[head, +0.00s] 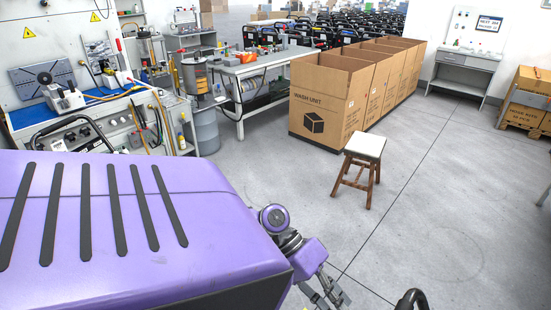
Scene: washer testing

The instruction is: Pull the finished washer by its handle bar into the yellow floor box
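A gripper, which I take as my left (329,295), shows at the bottom centre, pointing down. Its grey fingers look spread apart, with nothing seen between them. Another black bar (65,127) stands before the left bench. Many black washers (335,32) stand in rows at the back. No yellow floor box shows.
A wooden stool (361,162) with a white seat stands on the floor ahead. Open cardboard boxes (325,100) stand in a row behind it. A bench (262,65) and a drum (206,131) stand at left.

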